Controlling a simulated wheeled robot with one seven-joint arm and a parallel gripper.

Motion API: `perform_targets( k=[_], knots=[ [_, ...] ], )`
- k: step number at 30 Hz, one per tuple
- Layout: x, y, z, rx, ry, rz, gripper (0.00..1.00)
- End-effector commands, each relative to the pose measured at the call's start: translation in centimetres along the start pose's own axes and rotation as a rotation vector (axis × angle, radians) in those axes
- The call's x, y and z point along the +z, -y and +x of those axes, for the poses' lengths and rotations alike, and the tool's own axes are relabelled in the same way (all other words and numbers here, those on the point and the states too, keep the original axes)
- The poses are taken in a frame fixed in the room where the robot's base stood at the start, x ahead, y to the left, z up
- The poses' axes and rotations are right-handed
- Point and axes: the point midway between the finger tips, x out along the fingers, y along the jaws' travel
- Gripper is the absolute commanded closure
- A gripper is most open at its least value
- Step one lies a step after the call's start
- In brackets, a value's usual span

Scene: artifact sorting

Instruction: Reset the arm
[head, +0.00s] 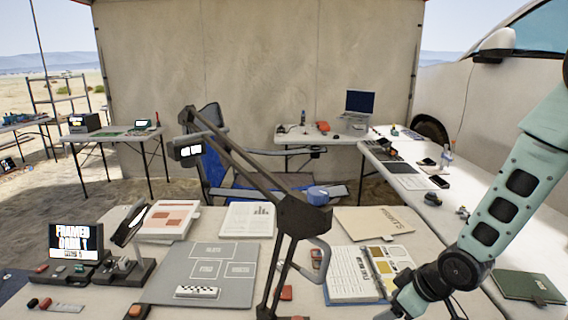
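My teal arm (510,200) comes in from the right edge and bends at a dark joint (460,272) over the right part of the near table (330,222). Beyond that joint a teal link runs down and left to the bottom edge of the picture, beside an open ring binder (352,275). My gripper is out of the frame below, so its fingers and anything in them are hidden.
A black jointed stand (245,165) rises across the middle. A grey mat (205,272) with a checkered strip (198,291), a small screen (77,241), papers (168,220), a folder (374,222) and a green book (528,286) lie around. A blue chair (213,160) stands behind.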

Motion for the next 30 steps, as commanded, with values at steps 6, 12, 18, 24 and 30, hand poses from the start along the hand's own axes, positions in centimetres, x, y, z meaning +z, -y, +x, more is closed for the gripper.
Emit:
perform_targets(
  k=[6, 12, 18, 24, 30],
  knots=[
    [-2.7, 6.2, -5.3, 0.024, 0.163, 0.007, 0.27],
    [-2.6, 14.5, -11.9, 0.022, 0.321, 0.057, 0.27],
    [-0.5, 21.2, -17.5, -0.011, 0.433, 0.103, 0.27],
    [0.9, 23.9, -19.8, -0.033, 0.483, 0.123, 0.27],
    [1.0, 24.0, -19.9, -0.035, 0.488, 0.127, 0.27]
  ],
)
